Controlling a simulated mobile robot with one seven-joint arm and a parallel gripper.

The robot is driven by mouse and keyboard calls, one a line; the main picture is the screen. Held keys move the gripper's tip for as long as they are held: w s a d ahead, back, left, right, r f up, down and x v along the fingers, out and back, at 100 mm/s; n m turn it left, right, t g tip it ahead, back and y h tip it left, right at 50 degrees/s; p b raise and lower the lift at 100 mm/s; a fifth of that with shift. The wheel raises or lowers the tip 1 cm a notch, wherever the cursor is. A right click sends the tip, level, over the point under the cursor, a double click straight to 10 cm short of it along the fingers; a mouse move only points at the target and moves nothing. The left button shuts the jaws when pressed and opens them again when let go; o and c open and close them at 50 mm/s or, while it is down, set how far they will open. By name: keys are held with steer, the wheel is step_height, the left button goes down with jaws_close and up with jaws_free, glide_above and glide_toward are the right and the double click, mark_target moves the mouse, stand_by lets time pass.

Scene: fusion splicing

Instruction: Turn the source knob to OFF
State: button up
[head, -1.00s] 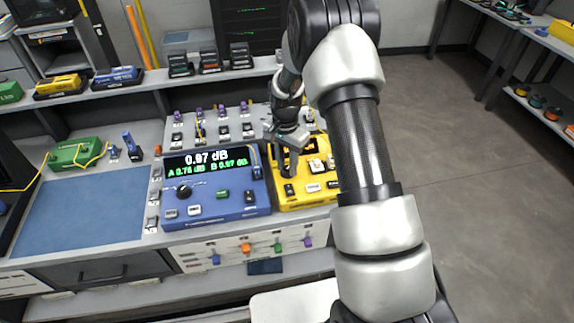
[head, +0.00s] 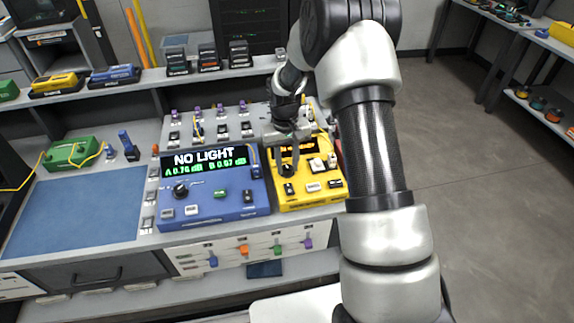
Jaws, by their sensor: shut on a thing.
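The yellow source unit (head: 324,196) stands on the bench, right of the blue meter. Its black source knob (head: 287,170) is on the left of its face, mostly hidden by my fingers. My gripper (head: 285,162) points down over the unit and is shut on the knob. The knob's pointer and markings are too small and covered to read. The unit's small display has orange text, partly hidden by my gripper. The blue meter (head: 222,208) reads "NO LIGHT" in white, with green A and B dB values below.
Several small connectors stand behind the two units. A blue mat (head: 80,212) lies clear at the left, with a green device (head: 72,151) behind it. A shelf with yellow, blue and black devices runs across the back.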

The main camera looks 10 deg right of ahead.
mark_target(287, 169)
steer(key=n, duration=0.6)
steer(key=shift+n, duration=0.3)
stand_by(0.4)
steer(key=o, duration=1.1)
steer(key=shift+c, duration=0.2)
step_height(287, 169, up, 18)
steer(key=shift+s+a+f+p, duration=0.15)
steer(key=shift+a+f+p, duration=0.1)
steer(key=shift+p, duration=0.15)
steer(key=shift+d, duration=0.1)
